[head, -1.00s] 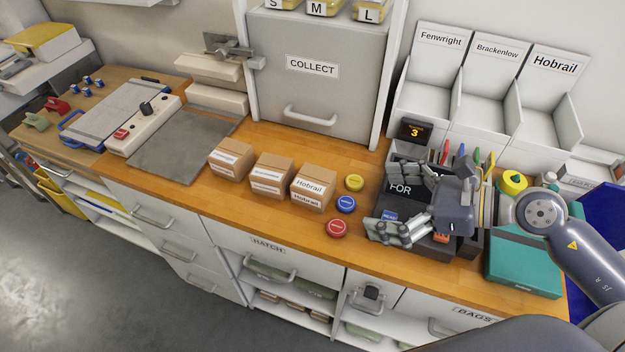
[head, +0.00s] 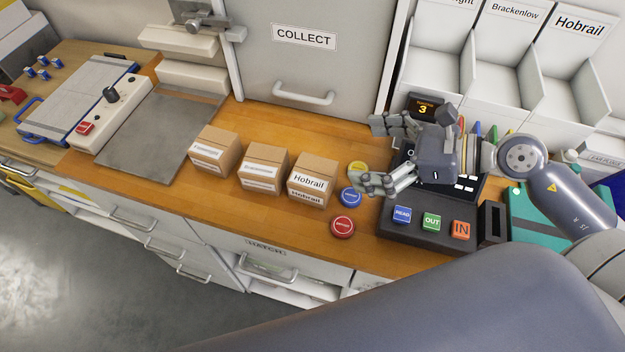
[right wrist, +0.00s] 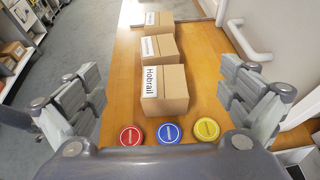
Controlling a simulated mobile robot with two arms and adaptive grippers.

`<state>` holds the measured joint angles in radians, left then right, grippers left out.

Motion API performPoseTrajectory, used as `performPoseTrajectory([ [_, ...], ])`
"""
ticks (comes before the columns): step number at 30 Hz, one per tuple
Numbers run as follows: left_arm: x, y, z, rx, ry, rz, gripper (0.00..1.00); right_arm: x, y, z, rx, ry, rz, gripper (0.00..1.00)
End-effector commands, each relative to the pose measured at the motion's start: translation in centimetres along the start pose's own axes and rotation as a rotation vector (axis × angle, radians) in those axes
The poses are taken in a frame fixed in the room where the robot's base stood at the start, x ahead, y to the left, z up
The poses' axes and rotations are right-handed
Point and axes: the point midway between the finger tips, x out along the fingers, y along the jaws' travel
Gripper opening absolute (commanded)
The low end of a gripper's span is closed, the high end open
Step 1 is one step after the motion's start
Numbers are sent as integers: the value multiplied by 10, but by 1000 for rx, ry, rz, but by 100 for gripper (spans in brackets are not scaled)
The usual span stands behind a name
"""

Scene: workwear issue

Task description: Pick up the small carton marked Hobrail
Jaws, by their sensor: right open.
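The small carton marked Hobrail (head: 313,181) is a brown cardboard box with white labels, standing on the wooden counter. It is the rightmost of a row of 3 similar cartons in the head view. In the right wrist view the Hobrail carton (right wrist: 165,92) is the nearest, centred ahead between the fingers. My right gripper (head: 368,154) is open and empty, to the right of the carton and apart from it. Its spread fingers show at both sides of the right wrist view (right wrist: 166,98). My left gripper is not in view.
Two other cartons (head: 263,167) (head: 214,150) stand left of the Hobrail one. Red (head: 342,226), blue (head: 350,197) and yellow (right wrist: 207,129) round pucks lie between gripper and carton. A dark keypad device (head: 410,234) sits below my right arm. A grey mat (head: 150,140) lies at left.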

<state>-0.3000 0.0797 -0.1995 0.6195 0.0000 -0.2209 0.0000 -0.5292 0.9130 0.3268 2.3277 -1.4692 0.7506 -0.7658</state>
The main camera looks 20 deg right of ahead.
Motion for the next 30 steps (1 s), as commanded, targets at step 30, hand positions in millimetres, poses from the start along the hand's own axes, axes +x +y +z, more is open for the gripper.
performPoseTrajectory([
  [30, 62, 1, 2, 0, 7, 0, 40, 65, -1, -66, 1, -5, -2, 98],
])
